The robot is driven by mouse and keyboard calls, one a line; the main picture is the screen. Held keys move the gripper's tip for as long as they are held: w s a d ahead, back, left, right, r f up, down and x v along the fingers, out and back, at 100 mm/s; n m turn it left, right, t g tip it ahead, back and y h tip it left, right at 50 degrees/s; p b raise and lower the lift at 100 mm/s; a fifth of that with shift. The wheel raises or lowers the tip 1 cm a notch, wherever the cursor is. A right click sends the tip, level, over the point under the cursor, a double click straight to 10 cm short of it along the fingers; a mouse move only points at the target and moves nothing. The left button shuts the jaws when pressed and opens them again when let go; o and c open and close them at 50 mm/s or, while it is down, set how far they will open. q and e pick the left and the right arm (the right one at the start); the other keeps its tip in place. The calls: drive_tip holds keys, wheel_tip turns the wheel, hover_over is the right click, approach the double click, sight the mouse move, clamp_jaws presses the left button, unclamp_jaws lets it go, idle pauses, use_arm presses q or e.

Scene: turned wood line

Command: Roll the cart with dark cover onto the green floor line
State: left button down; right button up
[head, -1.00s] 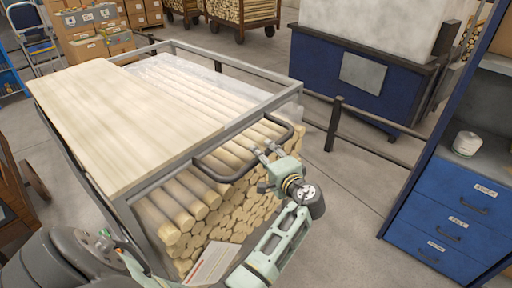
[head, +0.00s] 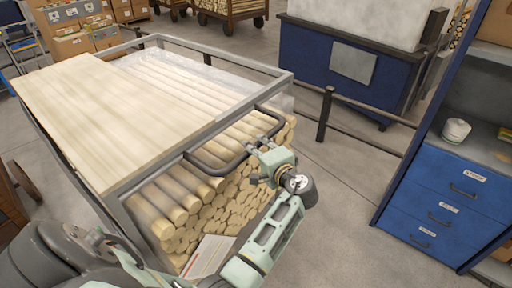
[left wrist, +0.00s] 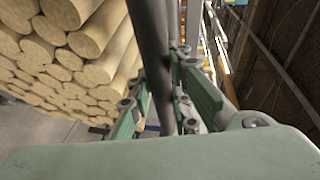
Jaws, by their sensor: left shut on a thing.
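A grey-framed cart (head: 118,203) stands in front of me, loaded with pale turned logs. A light wooden board (head: 90,115) lies over its left part, and clear film shows on the far part. I see no dark cover on it. Its dark loop handle (head: 203,165) sticks out on the near side. My left gripper (head: 259,147) is shut on this handle; in the left wrist view the bar (left wrist: 156,60) passes between its fingers (left wrist: 163,95). My right gripper is not in view. No green floor line shows.
A blue drawer unit (head: 440,200) stands at the right, with a white pot (head: 456,131) on it. Dark railing (head: 325,115) and a blue machine base (head: 345,70) stand behind the cart. Another log cart (head: 232,12) is farther back. Grey floor (head: 335,215) is clear between cart and drawers.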

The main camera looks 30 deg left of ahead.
use_arm(q)
drive_tip(key=shift+a, duration=0.55)
drive_tip(key=shift+a+r+b, duration=0.15)
drive_tip(key=shift+b, duration=0.15)
drive_tip(key=shift+a, duration=0.25)
drive_tip(key=c, duration=1.8)
unclamp_jaws()
drive_tip(key=shift+a, duration=0.1)
drive_tip(key=shift+c, duration=0.2)
drive_tip(key=shift+o, duration=1.1)
drive_tip(key=shift+w+a+f, duration=0.1)
drive_tip(key=shift+f, duration=0.1)
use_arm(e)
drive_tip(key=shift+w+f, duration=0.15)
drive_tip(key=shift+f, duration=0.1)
